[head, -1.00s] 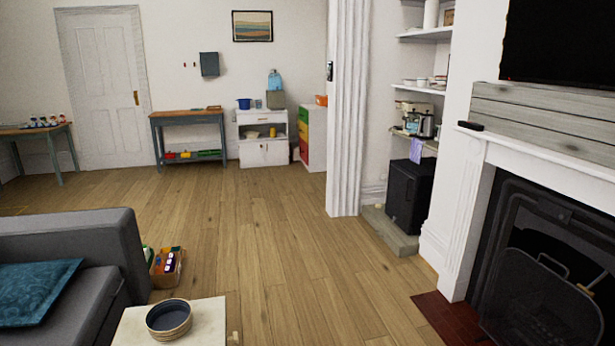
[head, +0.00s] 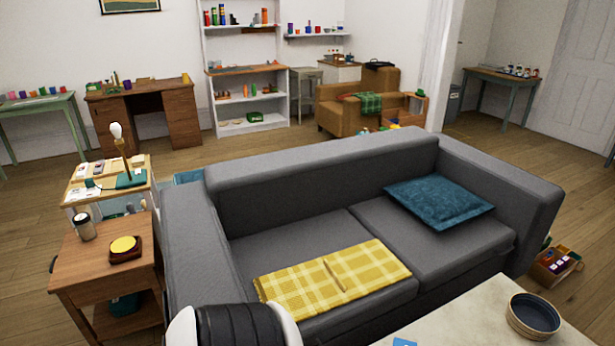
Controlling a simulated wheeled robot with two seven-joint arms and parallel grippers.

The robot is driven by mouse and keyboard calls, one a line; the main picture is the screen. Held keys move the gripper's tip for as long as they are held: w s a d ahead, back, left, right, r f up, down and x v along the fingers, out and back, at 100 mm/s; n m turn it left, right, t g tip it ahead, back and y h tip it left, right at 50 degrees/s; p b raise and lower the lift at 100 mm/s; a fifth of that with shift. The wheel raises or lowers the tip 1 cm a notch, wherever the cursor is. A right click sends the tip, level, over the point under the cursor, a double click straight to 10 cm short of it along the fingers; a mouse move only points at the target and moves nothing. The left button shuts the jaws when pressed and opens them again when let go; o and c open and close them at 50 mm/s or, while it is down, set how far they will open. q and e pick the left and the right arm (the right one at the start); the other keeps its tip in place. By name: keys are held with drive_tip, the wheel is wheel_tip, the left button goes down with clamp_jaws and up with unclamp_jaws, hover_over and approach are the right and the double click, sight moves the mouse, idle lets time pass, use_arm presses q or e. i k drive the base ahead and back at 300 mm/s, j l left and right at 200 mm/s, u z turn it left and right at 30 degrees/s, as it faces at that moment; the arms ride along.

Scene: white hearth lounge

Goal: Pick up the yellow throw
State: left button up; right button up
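The yellow throw (head: 312,283) is a folded yellow-and-white checked cloth. It lies flat on the left seat of the grey sofa (head: 310,170), reaching towards the front edge. A blue cushion (head: 437,201) rests on the right seat, apart from the throw. A white and black part of my own arm shows at the bottom of the head view, in front of the sofa. Neither gripper's fingers show.
A wooden side table (head: 80,262) with a dark cup (head: 85,227) stands left of the sofa. A pale low table (head: 470,318) with a dark bowl (head: 533,315) is in front at the right. A box of items (head: 556,266) is on the floor at the right.

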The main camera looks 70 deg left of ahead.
sight(332, 282)
drive_tip(key=u, duration=2.95)
